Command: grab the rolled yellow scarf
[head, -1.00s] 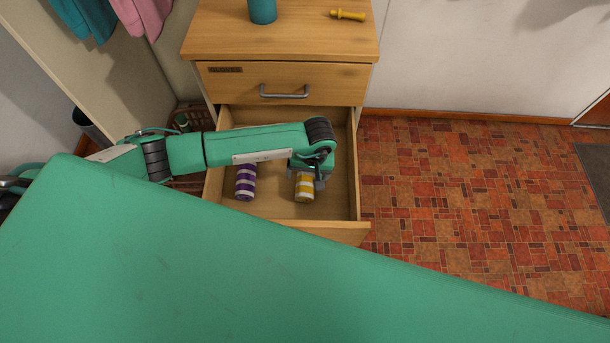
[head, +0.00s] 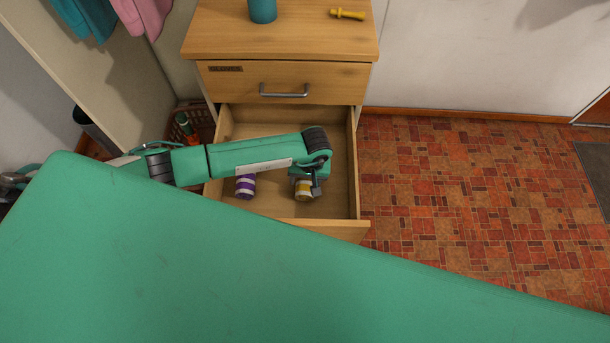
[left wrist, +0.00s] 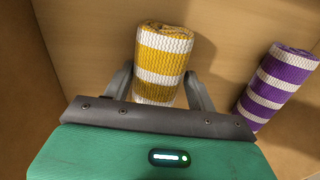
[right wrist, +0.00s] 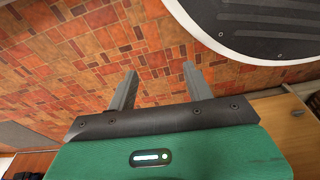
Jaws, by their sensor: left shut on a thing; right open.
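The rolled yellow scarf (head: 304,192), striped yellow and white, is in the open lower drawer (head: 338,200). It also shows in the left wrist view (left wrist: 162,62), between the fingers. My left gripper (head: 308,188) is shut on the scarf inside the drawer, its fingers on either side of the roll. The gripper and arm hide part of the scarf in the head view. My right gripper (right wrist: 160,88) is open and empty, over a floor of red-brown tiles; it is not seen in the head view.
A rolled purple and white scarf (head: 245,186) lies in the drawer to the left of the yellow one. The closed upper drawer (head: 285,85) is above. A teal cup (head: 262,10) and a yellow tool (head: 347,14) sit on the cabinet top.

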